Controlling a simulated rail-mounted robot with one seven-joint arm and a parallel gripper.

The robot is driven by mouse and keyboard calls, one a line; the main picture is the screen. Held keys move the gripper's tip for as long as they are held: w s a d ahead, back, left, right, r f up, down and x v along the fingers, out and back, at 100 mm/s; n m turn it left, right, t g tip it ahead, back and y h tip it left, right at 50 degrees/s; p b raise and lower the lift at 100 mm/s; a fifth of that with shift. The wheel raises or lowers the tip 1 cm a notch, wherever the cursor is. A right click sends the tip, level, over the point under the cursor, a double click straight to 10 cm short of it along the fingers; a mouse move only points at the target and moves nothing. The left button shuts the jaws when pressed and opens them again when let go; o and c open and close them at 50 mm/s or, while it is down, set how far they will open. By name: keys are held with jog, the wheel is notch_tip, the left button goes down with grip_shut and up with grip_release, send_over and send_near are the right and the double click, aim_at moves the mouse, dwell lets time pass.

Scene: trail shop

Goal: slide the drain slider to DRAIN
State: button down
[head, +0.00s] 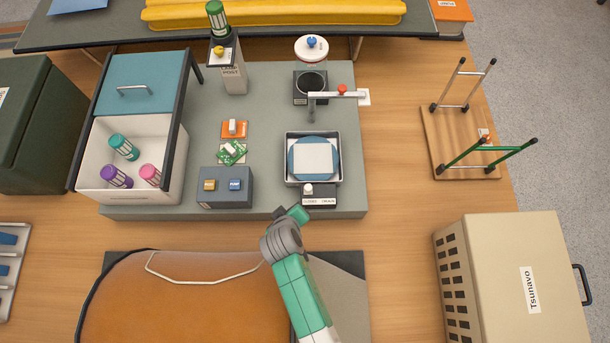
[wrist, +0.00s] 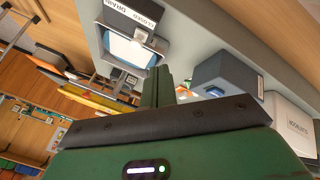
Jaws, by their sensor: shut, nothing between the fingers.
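The drain slider (head: 320,197) is a dark block with a white label reading CLOSED and DRAIN, at the front of the sink tray. Its white knob (head: 308,189) sits at the left, on the CLOSED side. In the wrist view the label (wrist: 133,13) is upside down and the knob (wrist: 139,36) is at its CLOSED end. My gripper (head: 300,213) is shut and empty, just in front and left of the slider in the head view. Its fingers (wrist: 157,85) point toward the knob in the wrist view, apart from it. The exact height gap cannot be told.
The metal tray (head: 338,160) holds a blue disc with a white square. A grey-blue box (head: 225,190) with yellow and blue buttons stands left of the slider. A tap (head: 335,95) reaches over behind the tray. An orange-brown bag (head: 190,295) lies in front.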

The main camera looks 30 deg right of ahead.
aim_at(308, 189)
jog(key=shift+s+a, duration=0.1)
jog(key=w+d+f+b, duration=0.2)
jog(key=f, duration=0.1)
jog(key=w+d+f+b, duration=0.2)
jog(key=f+b, duration=0.1)
jog(key=w+d+f+b, duration=0.2)
jog(key=f, duration=0.1)
jog(key=shift+d+b, duration=0.3)
jog(key=shift+d, duration=0.1)
jog(key=shift+r, duration=0.1)
